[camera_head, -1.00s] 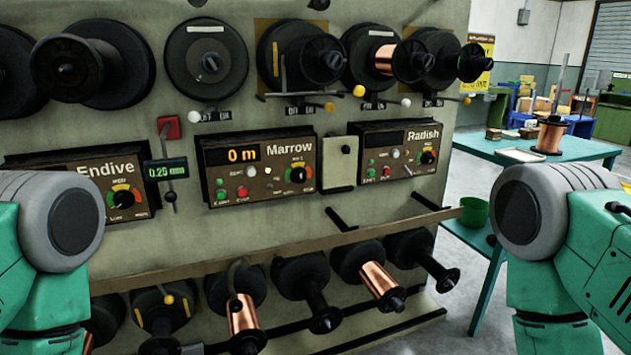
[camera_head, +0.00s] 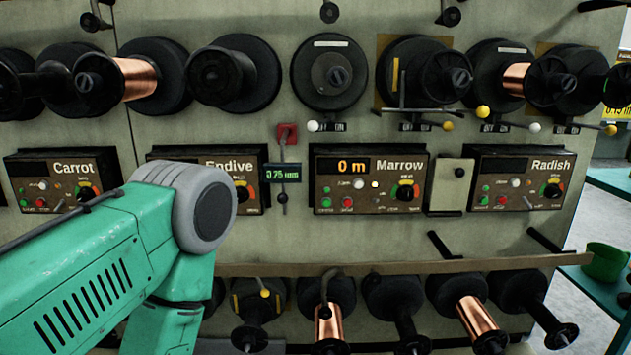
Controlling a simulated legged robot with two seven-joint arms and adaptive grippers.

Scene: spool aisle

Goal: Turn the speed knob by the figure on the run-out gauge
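The run-out gauge (camera_head: 283,172) is a small dark box with a green display on the machine face, between the Endive and Marrow panels. Its small figure looks like 0.25 mm. The Marrow panel (camera_head: 368,179) shows an orange "0 m" and has a speed knob (camera_head: 405,191) on a coloured dial. The Endive panel's knob (camera_head: 241,192) is on the gauge's left, close to my arm, which covers part of that panel. My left arm fills the lower left, but its gripper is out of frame. My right arm and gripper are not in view.
The Carrot panel (camera_head: 65,181) is at far left and the Radish panel (camera_head: 518,178) at right. Black spools, some with copper wire, project above and below. A ledge (camera_head: 420,265) and black pegs stick out under the panels. A green bucket (camera_head: 605,261) stands at right.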

